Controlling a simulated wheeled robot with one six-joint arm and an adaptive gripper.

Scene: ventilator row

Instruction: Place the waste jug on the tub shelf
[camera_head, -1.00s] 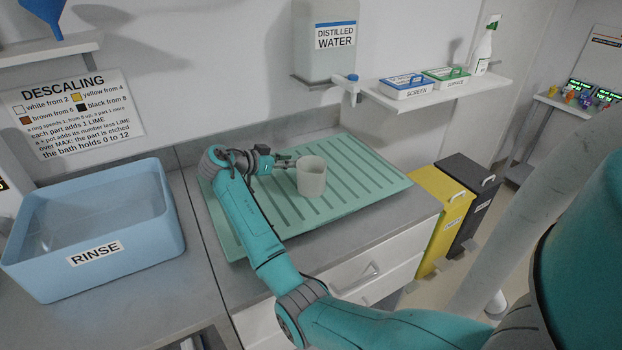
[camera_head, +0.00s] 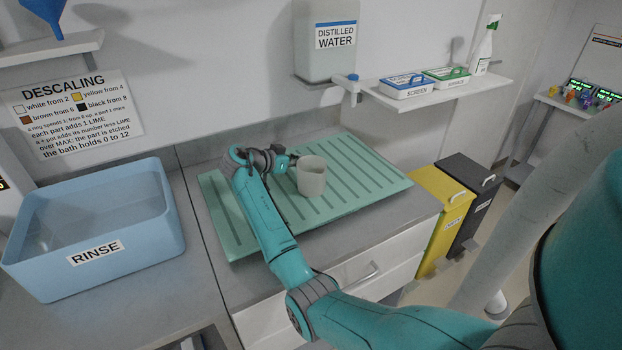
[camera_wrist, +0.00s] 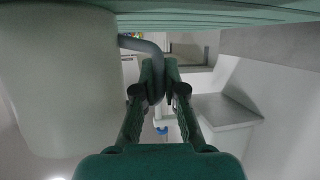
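A pale grey jug (camera_head: 311,178), with no label that I can read, stands upright on the green ribbed mat (camera_head: 235,238). It fills the left of the wrist view (camera_wrist: 55,80), with its grey handle (camera_wrist: 140,43) curving between my fingers. My gripper (camera_head: 291,160) is at the jug's left side in the head view, partly hidden by the wrist. In the wrist view my gripper (camera_wrist: 158,75) has its fingertips close together on the handle. A wall shelf (camera_head: 440,98) at the upper right holds two white tubs, a blue-lidded SCREEN tub (camera_head: 407,88) and a green-lidded SURFACE tub (camera_head: 446,77).
A spray bottle (camera_head: 485,50) stands at the shelf's right end. The distilled water container (camera_head: 330,62) with a tap is left of the shelf. A blue RINSE basin (camera_head: 130,255) is left of the mat. Yellow (camera_head: 437,205) and black (camera_head: 470,200) bins stand right of the counter.

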